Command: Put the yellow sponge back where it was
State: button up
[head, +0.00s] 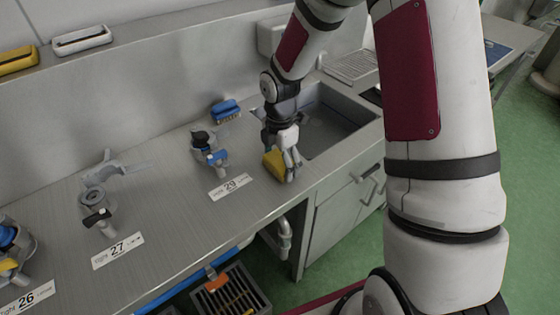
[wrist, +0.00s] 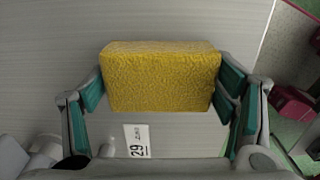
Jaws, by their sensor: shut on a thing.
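The yellow sponge (head: 273,164) is between the fingers of my gripper (head: 283,160), at the front of the steel counter (head: 180,195), just left of the sink. In the wrist view the sponge (wrist: 160,77) is a textured block lying crosswise, with the teal pads of my gripper (wrist: 160,95) against its two ends. My gripper is shut on it. I cannot tell whether the sponge touches the counter. The label 29 (head: 230,186) lies on the counter to the left of the sponge, and it also shows in the wrist view (wrist: 137,141).
A blue brush (head: 226,110) lies at the back of the counter. A valve with a blue handle (head: 208,147) stands behind label 29. Another fitting (head: 97,205) stands by label 27 (head: 118,250). The sink (head: 325,125) is right of my gripper. Yellow (head: 18,60) and white (head: 82,39) holders sit on the ledge.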

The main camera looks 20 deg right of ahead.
aim_at(280, 160)
jog(key=shift+f, duration=0.15)
jog(key=o, duration=1.3)
jog(key=s+r+m+t+h, duration=0.1)
jog(key=s+r+m, duration=0.1)
jog(key=r, duration=0.8)
jog(key=s+r+m, duration=0.3)
jog(key=r, duration=0.6)
jog(key=shift+s+d+r+m+t+y, duration=0.15)
jog(key=shift+s+r+m+t, duration=0.45)
jog(key=shift+s+r+m, duration=1.75)
jog(key=shift+s+a+r+m+t+y, duration=0.15)
jog(key=shift+s+r+m+t, duration=0.55)
jog(key=shift+s+m, duration=3.1)
jog(key=shift+s+d+r+m+t+y, duration=0.2)
jog(key=shift+s+r+m+t, duration=0.3)
jog(key=shift+s+r+m, duration=2.45)
